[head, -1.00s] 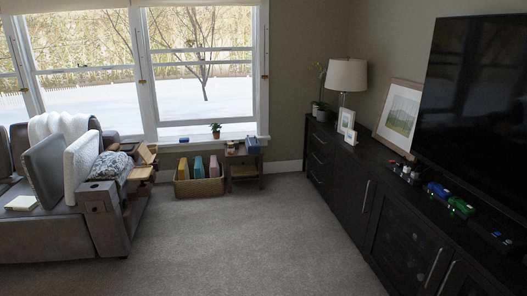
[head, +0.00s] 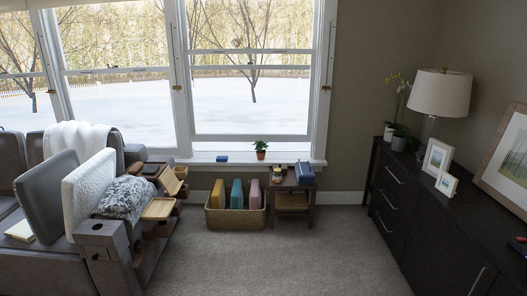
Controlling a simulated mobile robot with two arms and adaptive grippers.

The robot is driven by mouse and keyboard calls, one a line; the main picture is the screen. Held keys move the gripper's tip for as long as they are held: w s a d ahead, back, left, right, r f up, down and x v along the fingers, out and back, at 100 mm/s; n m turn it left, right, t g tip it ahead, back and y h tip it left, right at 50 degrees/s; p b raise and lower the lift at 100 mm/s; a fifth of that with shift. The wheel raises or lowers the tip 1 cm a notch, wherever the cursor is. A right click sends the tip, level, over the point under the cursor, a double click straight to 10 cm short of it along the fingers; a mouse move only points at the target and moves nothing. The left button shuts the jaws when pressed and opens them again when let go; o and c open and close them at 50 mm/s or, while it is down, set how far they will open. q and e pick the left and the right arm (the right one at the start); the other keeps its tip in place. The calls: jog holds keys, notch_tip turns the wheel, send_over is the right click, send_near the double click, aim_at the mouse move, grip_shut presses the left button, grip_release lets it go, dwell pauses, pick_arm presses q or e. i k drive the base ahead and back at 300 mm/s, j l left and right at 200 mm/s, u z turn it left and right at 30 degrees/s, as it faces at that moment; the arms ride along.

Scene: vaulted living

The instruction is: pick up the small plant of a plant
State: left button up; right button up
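A small green plant in a terracotta-coloured pot (head: 261,149) stands upright on the window sill (head: 210,158), above the gap between a basket and a small side table. Another plant, with pale flowers, stands in a pot (head: 399,138) on the dark cabinet beside the lamp. Neither of my grippers is in view.
A woven basket (head: 236,218) with coloured items and a small wooden table (head: 293,206) holding a blue item (head: 305,173) stand below the sill. A grey sofa (head: 60,262) is at left, a dark cabinet (head: 425,222) at right. Carpet (head: 300,262) between is clear.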

aim_at(261, 153)
jog(key=i+l+u, duration=0.1)
jog(key=i, duration=1.75)
jog(key=i+l+u, duration=0.1)
jog(key=i+u, duration=0.15)
jog(key=i, duration=1.6)
